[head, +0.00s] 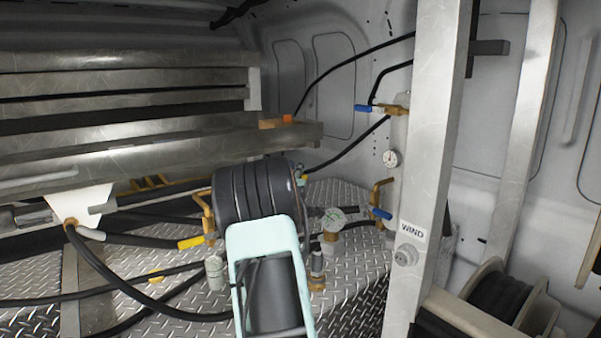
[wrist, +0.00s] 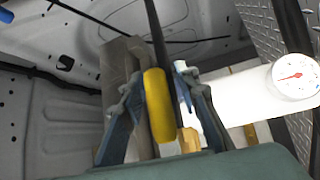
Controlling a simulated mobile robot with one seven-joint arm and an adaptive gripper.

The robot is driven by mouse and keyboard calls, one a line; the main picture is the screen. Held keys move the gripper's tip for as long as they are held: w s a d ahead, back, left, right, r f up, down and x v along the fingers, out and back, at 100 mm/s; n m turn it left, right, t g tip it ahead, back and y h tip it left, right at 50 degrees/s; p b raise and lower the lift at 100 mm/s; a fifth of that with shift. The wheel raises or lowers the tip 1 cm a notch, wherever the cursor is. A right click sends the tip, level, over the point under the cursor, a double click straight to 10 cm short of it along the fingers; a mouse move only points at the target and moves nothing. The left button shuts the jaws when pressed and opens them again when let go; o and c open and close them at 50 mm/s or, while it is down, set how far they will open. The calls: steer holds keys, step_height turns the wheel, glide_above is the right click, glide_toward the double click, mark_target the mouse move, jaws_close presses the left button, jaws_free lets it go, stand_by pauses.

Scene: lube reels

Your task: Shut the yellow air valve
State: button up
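A yellow valve handle (wrist: 158,108) stands upright in the middle of the wrist view, with brass (wrist: 190,141) at its lower end. My gripper (wrist: 160,82) is open, one finger on each side of the handle; a gap shows on the right, and contact on the left cannot be told. In the head view my arm hides the gripper. A small yellow bit (head: 305,177) shows just right of my arm, perhaps this handle. Another yellow handle (head: 190,242) on a brass valve (head: 208,220) is left of my arm.
A round gauge (head: 333,218) sits right of my arm and also shows in the wrist view (wrist: 295,77). Blue-handled valves (head: 368,108) are by the metal post (head: 436,150). Black hoses (head: 150,240) cross the left; a reel (head: 505,300) is lower right.

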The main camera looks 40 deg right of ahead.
steer(key=shift+w+d+r, duration=0.1)
steer(key=shift+w+d, duration=0.35)
steer(key=shift+d, duration=0.1)
jaws_close()
